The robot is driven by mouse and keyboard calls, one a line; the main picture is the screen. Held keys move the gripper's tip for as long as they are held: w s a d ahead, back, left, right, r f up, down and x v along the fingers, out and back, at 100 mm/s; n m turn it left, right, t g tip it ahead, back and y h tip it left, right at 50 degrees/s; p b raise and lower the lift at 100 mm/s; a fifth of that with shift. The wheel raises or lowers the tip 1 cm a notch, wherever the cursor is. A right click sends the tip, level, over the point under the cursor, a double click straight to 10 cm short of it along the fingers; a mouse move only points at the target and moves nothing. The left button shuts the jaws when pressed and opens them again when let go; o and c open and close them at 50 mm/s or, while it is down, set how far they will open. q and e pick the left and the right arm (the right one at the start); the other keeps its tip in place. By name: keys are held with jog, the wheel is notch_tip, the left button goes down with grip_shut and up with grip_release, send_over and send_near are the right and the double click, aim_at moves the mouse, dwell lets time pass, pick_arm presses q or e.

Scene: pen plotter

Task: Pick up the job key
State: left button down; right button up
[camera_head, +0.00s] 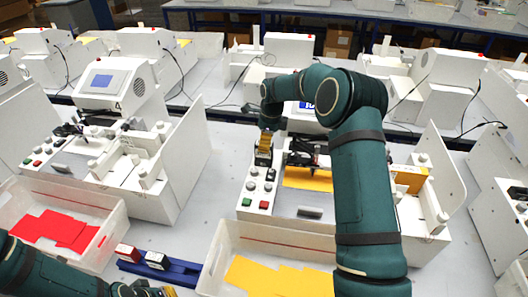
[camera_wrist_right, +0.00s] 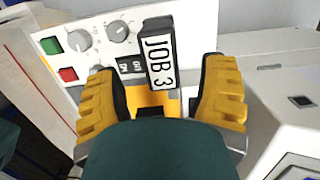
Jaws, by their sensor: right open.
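The job key (camera_wrist_right: 160,58), a dark block with a white label reading "JOB 3", stands at the plotter's control panel (camera_wrist_right: 98,52) in the right wrist view. My right gripper (camera_wrist_right: 159,78) is open, with one yellow finger on each side of the key and gaps showing between. In the head view the right gripper (camera_head: 264,146) points down at the top of the panel (camera_head: 252,195), and it largely hides the key there. My left gripper (camera_head: 148,290) is only partly in view at the bottom edge, with a bit of yellow finger showing.
A blue rack (camera_head: 184,275) holding a red-and-white block (camera_head: 127,253) and a green-and-white block (camera_head: 156,260) lies between a bin of red sheets (camera_head: 112,222) and a bin of yellow sheets (camera_head: 228,236). Another plotter (camera_head: 175,190) stands left. The plotter's side wall (camera_head: 449,165) rises right of my arm.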

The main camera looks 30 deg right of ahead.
jog(key=shift+w+a+f+b, duration=0.15)
jog(key=shift+f+b, duration=0.1)
jog(key=shift+f, duration=0.75)
jog(key=shift+w+a+f+b, duration=0.1)
jog(key=shift+f+b, duration=0.1)
jog(key=shift+f, duration=0.8)
jog(key=shift+w+a+f+b, duration=0.15)
jog(key=shift+f+b, duration=0.1)
jog(key=shift+f, duration=0.75)
jog(key=shift+r, duration=0.1)
jog(key=c, duration=1.2)
